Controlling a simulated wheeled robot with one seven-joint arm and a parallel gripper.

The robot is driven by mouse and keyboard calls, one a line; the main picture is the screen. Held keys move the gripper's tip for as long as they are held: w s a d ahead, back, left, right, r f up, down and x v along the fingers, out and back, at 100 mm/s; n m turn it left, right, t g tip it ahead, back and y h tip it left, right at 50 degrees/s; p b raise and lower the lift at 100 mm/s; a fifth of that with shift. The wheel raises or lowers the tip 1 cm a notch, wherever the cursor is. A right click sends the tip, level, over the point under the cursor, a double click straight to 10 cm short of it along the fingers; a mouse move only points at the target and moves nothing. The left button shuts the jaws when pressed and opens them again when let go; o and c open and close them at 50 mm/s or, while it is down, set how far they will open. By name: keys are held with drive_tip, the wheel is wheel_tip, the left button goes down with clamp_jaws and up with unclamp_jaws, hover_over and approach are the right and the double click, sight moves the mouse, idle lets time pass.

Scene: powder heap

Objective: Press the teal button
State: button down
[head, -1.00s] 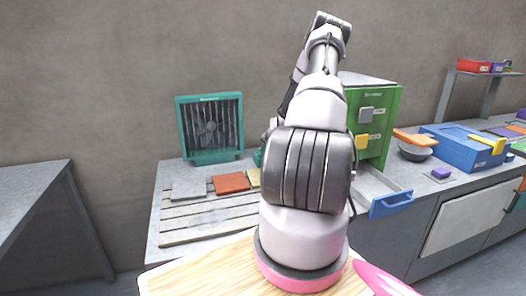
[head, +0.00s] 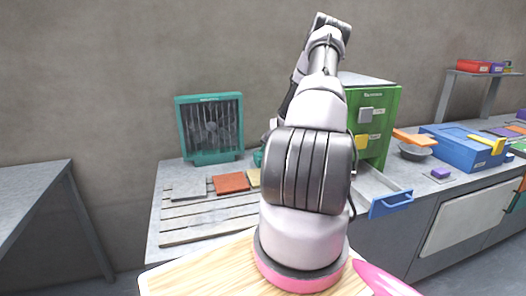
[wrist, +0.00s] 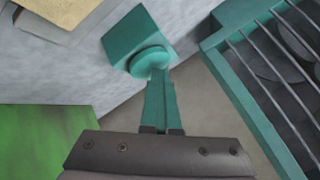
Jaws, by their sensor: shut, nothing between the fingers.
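The teal button (wrist: 150,62) is a round cap on a square teal base (wrist: 130,34), in the upper middle of the wrist view. My gripper (wrist: 158,78) is shut and empty, its narrow teal fingers pointing at the button. The fingertips overlap the cap's near edge in the picture; I cannot tell whether they touch it or how far it is pressed in. In the head view my arm hides the gripper and most of the button; a bit of teal (head: 258,157) shows at the arm's left edge.
A teal fan (head: 211,154) with a wire grille stands left of the arm; its frame (wrist: 238,95) is close right of the fingers. A green cabinet (head: 378,112) with an open drawer (head: 385,200) is on the right. Flat tiles (head: 231,182) lie on the counter.

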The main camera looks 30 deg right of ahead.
drive_tip(key=shift+s+a+f, duration=0.15)
drive_tip(key=shift+s+f, duration=0.2)
drive_tip(key=shift+f, duration=0.35)
drive_tip(key=shift+r, duration=0.15)
drive_tip(key=r, duration=0.5)
drive_tip(key=shift+w+r, duration=0.1)
drive_tip(key=shift+w, duration=0.1)
drive_tip(key=shift+r, duration=0.55)
drive_tip(key=shift+w, duration=0.1)
